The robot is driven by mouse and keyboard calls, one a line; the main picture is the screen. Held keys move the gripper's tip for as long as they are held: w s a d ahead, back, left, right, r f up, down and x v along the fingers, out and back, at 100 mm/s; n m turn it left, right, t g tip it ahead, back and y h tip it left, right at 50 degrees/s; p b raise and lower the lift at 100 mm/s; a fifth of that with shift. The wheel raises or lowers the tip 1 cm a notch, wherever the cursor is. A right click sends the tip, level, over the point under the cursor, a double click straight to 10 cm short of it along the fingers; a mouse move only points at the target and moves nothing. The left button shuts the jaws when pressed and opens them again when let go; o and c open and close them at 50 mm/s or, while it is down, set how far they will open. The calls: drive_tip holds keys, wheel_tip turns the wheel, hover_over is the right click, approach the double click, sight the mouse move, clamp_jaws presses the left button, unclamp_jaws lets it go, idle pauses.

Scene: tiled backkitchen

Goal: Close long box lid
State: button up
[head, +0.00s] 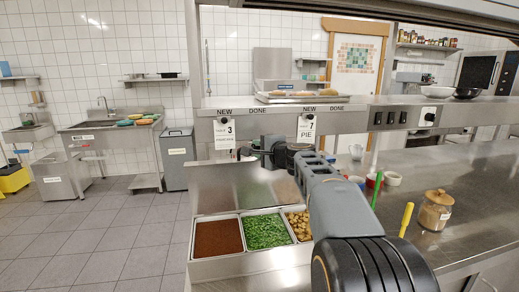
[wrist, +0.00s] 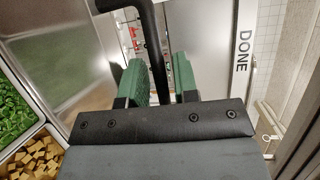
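The long box (head: 243,263) holds several food trays side by side. Its steel lid (head: 235,188) stands raised behind them, so the box is open. The lid also shows in the wrist view (wrist: 62,62), with a green reflection on it. A black bar handle (head: 248,151) runs along the lid's upper edge. My gripper (head: 278,154) is at this handle, partly hidden by my arm. In the wrist view my gripper (wrist: 160,78) has its green-padded fingers apart, on either side of the black handle (wrist: 153,45). A narrow gap shows beside the bar; contact is unclear.
A steel shelf (head: 380,103) with order tickets runs above and behind the lid. On the counter at right stand a glass jar (head: 435,211), small white bowls (head: 392,179) and green- and yellow-handled utensils. Open tiled floor (head: 110,235) lies to the left.

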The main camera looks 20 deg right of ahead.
clamp_jaws()
drive_tip(key=shift+f, duration=0.15)
